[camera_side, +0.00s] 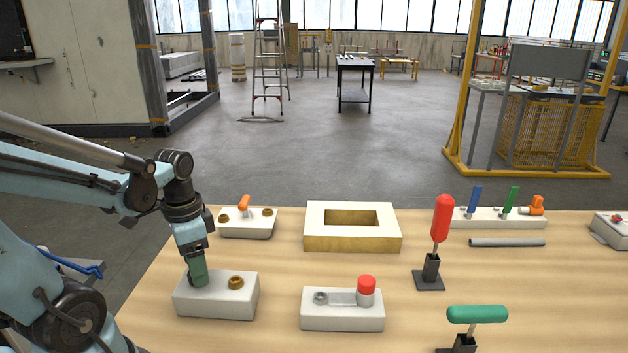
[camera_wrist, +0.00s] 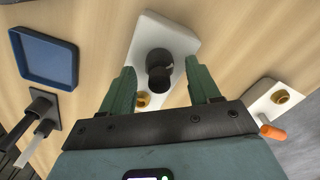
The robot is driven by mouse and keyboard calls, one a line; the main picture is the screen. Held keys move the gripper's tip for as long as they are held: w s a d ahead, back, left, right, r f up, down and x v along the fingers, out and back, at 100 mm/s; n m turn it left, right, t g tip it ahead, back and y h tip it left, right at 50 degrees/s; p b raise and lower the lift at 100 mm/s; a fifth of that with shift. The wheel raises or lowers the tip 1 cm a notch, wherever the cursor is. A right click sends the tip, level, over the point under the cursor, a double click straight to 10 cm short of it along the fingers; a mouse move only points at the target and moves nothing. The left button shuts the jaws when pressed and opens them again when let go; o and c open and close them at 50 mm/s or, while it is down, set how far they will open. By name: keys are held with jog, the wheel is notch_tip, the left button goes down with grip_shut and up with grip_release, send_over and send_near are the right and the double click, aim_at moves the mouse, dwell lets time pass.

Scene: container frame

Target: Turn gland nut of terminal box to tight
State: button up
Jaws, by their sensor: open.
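A pale terminal box (camera_side: 217,298) lies at the front left of the table. It has a brass round fitting (camera_side: 236,282) on its right part. In the wrist view the box (camera_wrist: 182,36) carries a dark, stepped round nut (camera_wrist: 160,76) and, nearer my palm, a brass fitting (camera_wrist: 143,99). I cannot tell for certain which is the gland nut. My gripper (camera_side: 196,280) points down over the left end of the box, hiding the dark nut in the side view. In the wrist view its green fingers (camera_wrist: 160,67) are open, one on each side of the dark nut; contact is not clear.
Behind is a pale block with an orange lever (camera_side: 244,203). A hollow pale frame (camera_side: 352,242), a box with a red knob (camera_side: 367,285), a red-handled lever (camera_side: 442,220) and a green handle (camera_side: 477,314) stand to the right. The wrist view shows a blue tray (camera_wrist: 46,58).

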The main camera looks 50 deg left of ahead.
notch_tip(320, 180, up, 11)
jog(key=shift+r, duration=0.2)
dwell(0.5)
jog(key=w+d+f+n+t, duration=0.1)
jog(key=w+d+f+t, duration=0.1)
jog(key=w+d+t, duration=0.1)
jog(key=w+d+f+n+t, duration=0.1)
jog(key=w+d+f+t, duration=0.2)
jog(key=d, duration=0.5)
jog(key=w+t, duration=0.1)
jog(key=w, duration=0.1)
jog(key=shift+w, duration=0.3)
